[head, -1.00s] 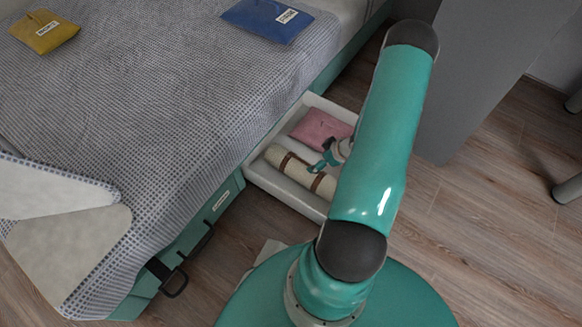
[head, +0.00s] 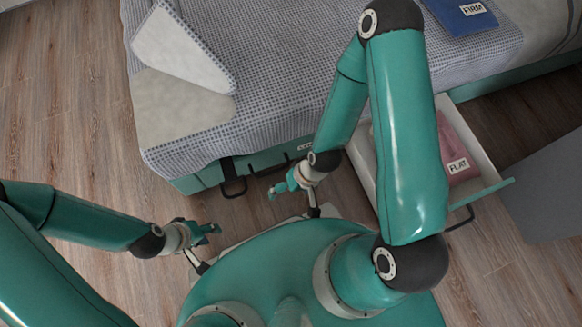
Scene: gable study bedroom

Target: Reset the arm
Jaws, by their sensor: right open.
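My right arm comes in at the right and folds over the open drawer. Its right gripper (head: 278,190) is open and empty, above the floor beside the bed's lower drawer fronts. My left gripper (head: 210,229) hangs over the floor at the lower left, apart from everything else. Its fingers are small and seen from above, so I cannot tell whether they are open or shut. I see nothing held in either gripper.
The open drawer (head: 481,143) holds a pink folded item (head: 452,135) labelled FLAT. The bed (head: 290,60) has a checked cover with a turned-back corner (head: 185,50). A blue item (head: 461,14) labelled FIRM lies on it. Floor (head: 70,110) at left is clear.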

